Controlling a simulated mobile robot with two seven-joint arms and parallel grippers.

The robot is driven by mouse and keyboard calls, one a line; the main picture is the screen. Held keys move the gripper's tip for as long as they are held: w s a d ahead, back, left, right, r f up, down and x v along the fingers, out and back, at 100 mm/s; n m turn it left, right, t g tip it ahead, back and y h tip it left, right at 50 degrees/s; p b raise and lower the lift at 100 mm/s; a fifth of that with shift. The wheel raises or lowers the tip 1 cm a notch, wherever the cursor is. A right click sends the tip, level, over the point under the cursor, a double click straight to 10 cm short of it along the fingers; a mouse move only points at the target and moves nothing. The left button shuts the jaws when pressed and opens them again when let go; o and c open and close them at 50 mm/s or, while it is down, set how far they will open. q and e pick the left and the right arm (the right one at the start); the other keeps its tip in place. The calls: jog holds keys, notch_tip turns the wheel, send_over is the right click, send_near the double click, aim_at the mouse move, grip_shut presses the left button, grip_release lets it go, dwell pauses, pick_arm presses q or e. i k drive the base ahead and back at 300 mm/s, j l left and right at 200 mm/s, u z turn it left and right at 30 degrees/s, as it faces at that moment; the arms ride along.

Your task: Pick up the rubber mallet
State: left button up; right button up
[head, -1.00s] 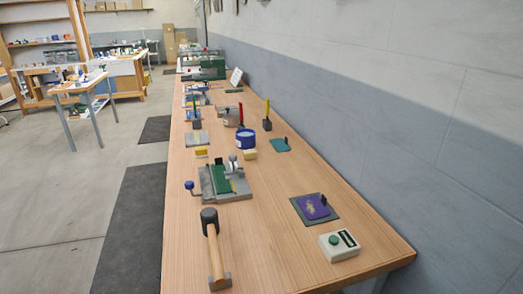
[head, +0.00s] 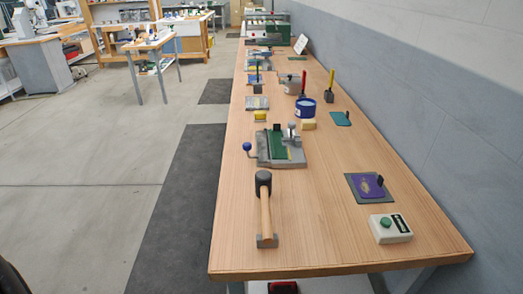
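The rubber mallet (head: 265,206) lies near the front end of the long wooden workbench (head: 315,225) in the head view. Its black head (head: 263,181) points away from me. Neither of my grippers shows in this view, and nothing is touching the mallet from above.
Behind the mallet stands a grey and green press fixture (head: 280,148) with a blue ball knob. A white box with a green button (head: 390,229) and a purple pad (head: 370,187) lie at right. Floor left of the bench, with dark mats (head: 175,205), is clear.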

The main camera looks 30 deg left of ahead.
aim_at(263, 178)
jog(key=i+j, duration=0.1)
jog(key=j, duration=0.55)
jog(key=i+j+z, duration=0.1)
jog(key=j, duration=0.6)
jog(key=i+j+z, duration=0.1)
jog(key=j, duration=0.55)
